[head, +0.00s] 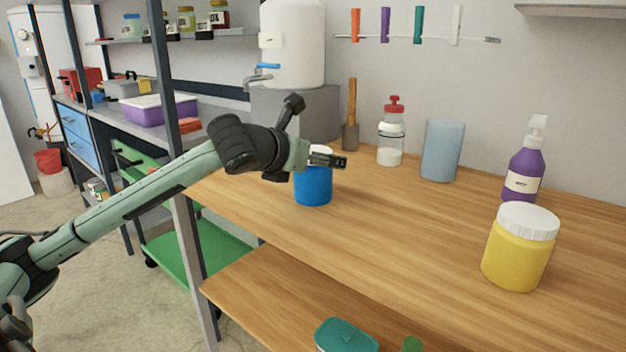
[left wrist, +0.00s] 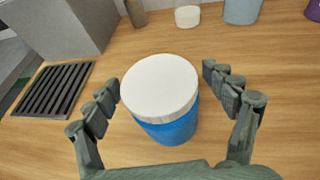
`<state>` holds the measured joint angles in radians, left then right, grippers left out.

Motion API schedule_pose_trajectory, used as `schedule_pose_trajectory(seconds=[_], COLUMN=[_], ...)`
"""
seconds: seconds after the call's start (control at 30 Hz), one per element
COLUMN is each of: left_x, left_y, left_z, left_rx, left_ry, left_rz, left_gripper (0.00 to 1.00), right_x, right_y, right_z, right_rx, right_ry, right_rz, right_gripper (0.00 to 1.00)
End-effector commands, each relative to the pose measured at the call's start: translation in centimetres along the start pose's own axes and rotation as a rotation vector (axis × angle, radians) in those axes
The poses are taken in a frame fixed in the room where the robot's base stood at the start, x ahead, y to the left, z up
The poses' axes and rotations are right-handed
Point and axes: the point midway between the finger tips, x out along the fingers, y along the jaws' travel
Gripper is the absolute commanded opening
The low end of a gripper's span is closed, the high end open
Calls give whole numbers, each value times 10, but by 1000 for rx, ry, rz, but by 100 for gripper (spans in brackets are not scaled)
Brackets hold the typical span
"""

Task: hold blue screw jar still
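The blue screw jar (head: 313,190) stands upright on the wooden workbench (head: 400,235), near its left end. Its white lid shows in the left wrist view, above the blue body (left wrist: 170,131). My left gripper (head: 328,160) is at the jar's lid height in the head view and hides part of the jar's top. In the left wrist view my left gripper (left wrist: 163,83) is open, one finger on each side of the jar, with a visible gap at both sides. My right gripper is not in view.
A yellow jar with white lid (head: 515,255) stands at the front right. A dark slatted grate (left wrist: 53,88) lies left of the jar.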

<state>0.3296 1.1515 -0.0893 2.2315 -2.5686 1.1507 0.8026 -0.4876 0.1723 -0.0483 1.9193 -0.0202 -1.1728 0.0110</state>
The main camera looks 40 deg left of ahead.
Motion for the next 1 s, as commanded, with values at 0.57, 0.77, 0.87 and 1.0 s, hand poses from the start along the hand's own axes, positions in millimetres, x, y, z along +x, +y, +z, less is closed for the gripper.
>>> schedule_pose_trajectory(seconds=[0.57, 0.77, 0.87, 1.0], left_x=[0, -1, -3, -8], left_y=[0, 0, 0, 0], left_z=[0, 2, 8, 20], left_rx=[0, -1, -2, -1], left_ry=[1, 1, -2, -4], left_rz=[-1, -1, 0, -1], left_gripper=[32, 32, 32, 32], right_x=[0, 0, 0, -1], right_y=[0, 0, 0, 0], right_z=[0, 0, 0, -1], right_rx=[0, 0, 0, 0], right_ry=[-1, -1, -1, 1], right_rz=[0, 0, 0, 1], right_gripper=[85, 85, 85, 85])
